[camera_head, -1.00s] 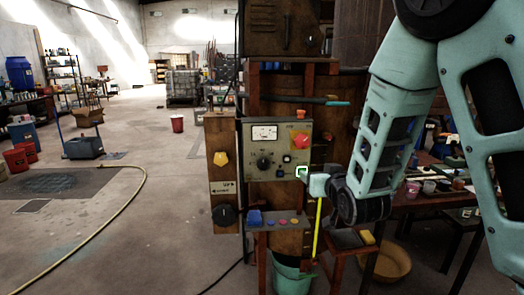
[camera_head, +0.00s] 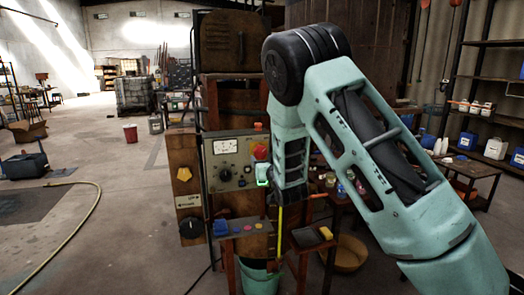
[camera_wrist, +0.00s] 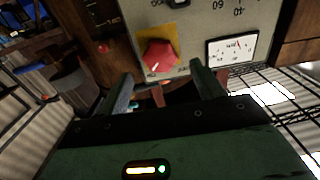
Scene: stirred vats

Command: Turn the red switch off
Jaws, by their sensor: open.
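The red switch (camera_head: 260,151) is a rotary knob at the upper right of a grey control panel (camera_head: 216,176). In the wrist view the red switch (camera_wrist: 160,57) sits on a yellow plate, with a small white mark on its lower left. My gripper (camera_head: 263,178) is just below the switch in the head view, mostly hidden by my arm. In the wrist view my gripper (camera_wrist: 163,80) is open, its two fingers apart on either side below the knob. Nothing is between the fingers, and no contact with the knob shows.
The panel also has a white gauge (camera_head: 226,146) and a black dial (camera_head: 226,175). Below are a small button shelf (camera_head: 246,227) and a teal bucket (camera_head: 260,277). Open floor lies to the left.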

